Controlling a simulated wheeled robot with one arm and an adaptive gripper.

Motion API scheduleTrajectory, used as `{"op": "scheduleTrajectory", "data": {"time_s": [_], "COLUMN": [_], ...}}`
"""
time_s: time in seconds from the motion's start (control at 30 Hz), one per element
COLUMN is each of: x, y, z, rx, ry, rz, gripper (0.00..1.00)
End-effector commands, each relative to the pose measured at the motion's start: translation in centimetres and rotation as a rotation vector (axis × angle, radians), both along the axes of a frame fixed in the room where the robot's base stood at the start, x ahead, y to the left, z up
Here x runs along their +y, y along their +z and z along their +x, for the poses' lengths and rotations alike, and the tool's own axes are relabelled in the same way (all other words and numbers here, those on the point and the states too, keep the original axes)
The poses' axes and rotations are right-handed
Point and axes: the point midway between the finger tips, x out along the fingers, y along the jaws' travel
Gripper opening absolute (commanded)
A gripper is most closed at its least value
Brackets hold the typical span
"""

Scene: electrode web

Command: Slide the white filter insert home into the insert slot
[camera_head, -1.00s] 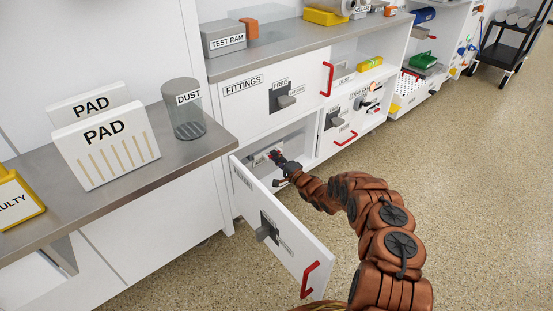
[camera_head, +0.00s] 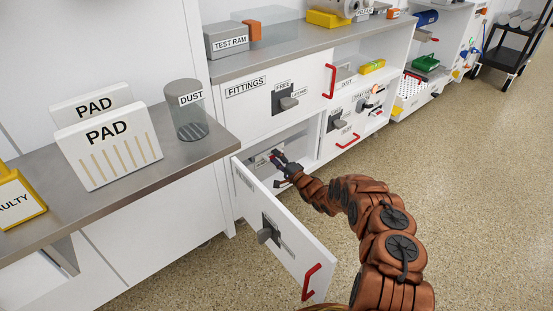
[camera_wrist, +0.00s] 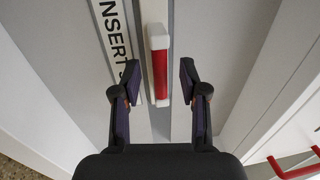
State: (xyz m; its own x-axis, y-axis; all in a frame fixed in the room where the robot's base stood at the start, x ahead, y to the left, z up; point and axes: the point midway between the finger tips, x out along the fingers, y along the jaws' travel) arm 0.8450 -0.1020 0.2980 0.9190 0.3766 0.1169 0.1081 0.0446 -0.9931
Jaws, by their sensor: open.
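In the wrist view a narrow piece with a white end and a red face (camera_wrist: 159,72), seemingly the filter insert, stands out between my fingers. It lies in line with a vertical groove (camera_wrist: 154,12), seemingly the insert slot. A partly hidden label reading "INSERT S" (camera_wrist: 117,45) runs along the left of the groove. My gripper (camera_wrist: 158,80) is open, one finger on each side of the red part, with gaps visible. In the head view my gripper (camera_head: 278,158) is inside the open lower cabinet; the insert is too small there to make out. How deep the insert sits cannot be told.
The cabinet door (camera_head: 285,225) with a red handle hangs open beside my arm. Another red handle (camera_wrist: 290,168) shows at the lower right of the wrist view. PAD boxes (camera_head: 107,147) and a DUST jar (camera_head: 188,118) stand on the left counter. The floor at right is clear.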

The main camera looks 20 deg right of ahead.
Motion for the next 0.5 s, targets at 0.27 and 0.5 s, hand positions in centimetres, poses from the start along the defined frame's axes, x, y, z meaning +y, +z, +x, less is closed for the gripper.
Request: {"op": "scheduleTrajectory", "data": {"time_s": [0.27,0.5], "x": [-0.9,-2.1], "y": [-0.3,-0.6], "z": [-2.0,-4.9], "rx": [0.001,0.001], "ry": [-0.001,-0.001], "rz": [0.000,0.000], "gripper": [0.43,0.43]}}
